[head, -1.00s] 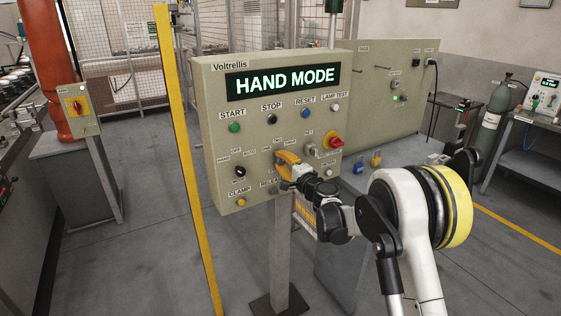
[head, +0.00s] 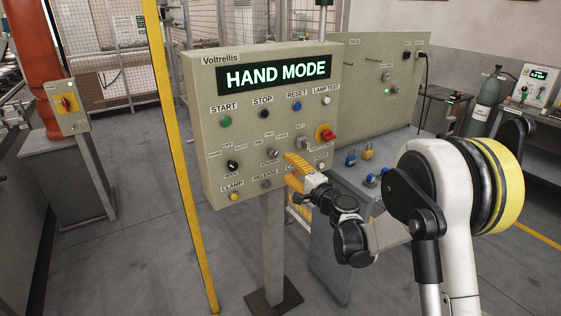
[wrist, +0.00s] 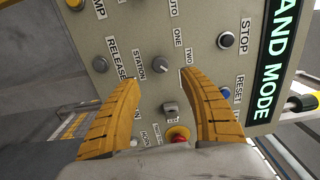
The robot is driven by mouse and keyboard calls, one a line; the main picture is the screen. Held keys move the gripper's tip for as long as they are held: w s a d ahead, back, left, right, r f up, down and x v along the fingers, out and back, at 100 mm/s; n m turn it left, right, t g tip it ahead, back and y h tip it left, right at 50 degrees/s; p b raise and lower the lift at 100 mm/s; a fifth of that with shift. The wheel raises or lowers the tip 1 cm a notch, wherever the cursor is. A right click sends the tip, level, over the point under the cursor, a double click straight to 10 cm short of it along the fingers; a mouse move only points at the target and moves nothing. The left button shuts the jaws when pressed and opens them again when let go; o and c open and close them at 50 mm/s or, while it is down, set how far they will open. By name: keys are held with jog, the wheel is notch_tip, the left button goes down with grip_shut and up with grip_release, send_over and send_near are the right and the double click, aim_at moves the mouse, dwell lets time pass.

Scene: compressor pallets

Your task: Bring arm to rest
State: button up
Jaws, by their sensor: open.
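My gripper (head: 290,171) is in front of the lower part of the beige control panel (head: 199,105), below its display reading HAND MODE (head: 277,76). In the wrist view my gripper (wrist: 166,92) shows two yellow fingers spread apart with nothing between them. Beyond the gap lies the panel face with the station selector knob (wrist: 160,65) and a small grey key-type switch (wrist: 170,109). The fingers look apart from the panel. In the head view the fingers hide part of the panel's lower labels.
A yellow post (head: 181,160) stands left of the panel. A second beige panel (head: 400,70) stands behind right, with several padlocks (head: 369,153) on the surface below. Open grey floor (head: 150,240) lies around the panel's post.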

jog(key=shift+v, duration=0.8)
jog(key=s+d+r+n+g+h, duration=0.15)
jog(key=s+r+n, duration=0.25)
jog(key=s, duration=0.4)
jog(key=s+d+r+n+g+h, duration=0.1)
jog(key=s+d+r+n+g, duration=0.15)
jog(key=s, duration=0.65)
jog(key=s+d+f+n+g+h, duration=0.2)
jog(key=s+d, duration=0.5)
jog(key=s, duration=0.5)
jog(key=s+d+f+n+g+h, duration=0.2)
jog(key=s+d+f+h, duration=0.2)
jog(key=s+d, duration=0.3)
jog(key=s+h, duration=0.1)
jog(key=s, duration=0.4)
jog(key=shift+d+n, duration=0.35)
